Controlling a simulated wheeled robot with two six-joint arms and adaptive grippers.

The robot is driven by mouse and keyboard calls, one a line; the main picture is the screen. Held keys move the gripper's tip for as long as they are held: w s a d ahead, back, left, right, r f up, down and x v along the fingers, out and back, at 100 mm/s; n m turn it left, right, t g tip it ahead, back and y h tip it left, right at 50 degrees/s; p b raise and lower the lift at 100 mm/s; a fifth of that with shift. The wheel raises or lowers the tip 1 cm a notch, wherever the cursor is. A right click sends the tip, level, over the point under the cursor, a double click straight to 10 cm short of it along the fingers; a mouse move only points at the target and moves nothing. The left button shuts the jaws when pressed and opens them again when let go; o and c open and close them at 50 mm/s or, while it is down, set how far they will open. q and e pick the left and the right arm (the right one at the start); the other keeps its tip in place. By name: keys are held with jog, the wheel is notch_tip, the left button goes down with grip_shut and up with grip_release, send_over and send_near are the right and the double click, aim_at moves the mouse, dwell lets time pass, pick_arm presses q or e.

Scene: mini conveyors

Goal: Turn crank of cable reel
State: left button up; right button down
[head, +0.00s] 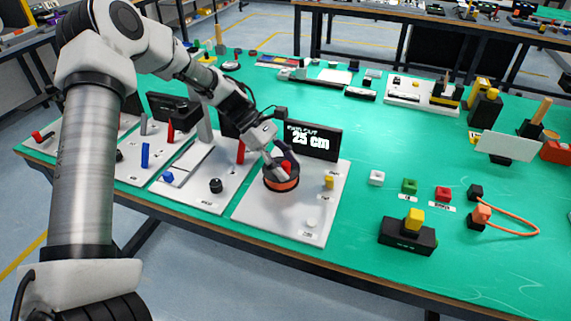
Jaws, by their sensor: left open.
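The cable reel (281,183) is a black drum with an orange band on a white board (304,224). A small red part (287,166) shows at its top, which looks like the crank knob. A black display (313,142) behind the reel reads 25 cm. My left gripper (284,163) is at the top of the reel, around or right beside the red part. It is open, and whether its fingers touch the red part cannot be told. The gripper hides part of the reel's top. My right gripper is not in view.
A yellow peg (329,182) and a white button (311,223) are on the same board. Boards with red and blue levers (145,155) stand to the left. Small coloured blocks (409,186) and a black box with a yellow knob (408,236) are to the right. Green table is clear at the front right.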

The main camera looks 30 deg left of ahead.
aim_at(285, 163)
pick_arm(q)
notch_tip(285, 163, up, 10)
dwell(0.4)
dwell(0.3)
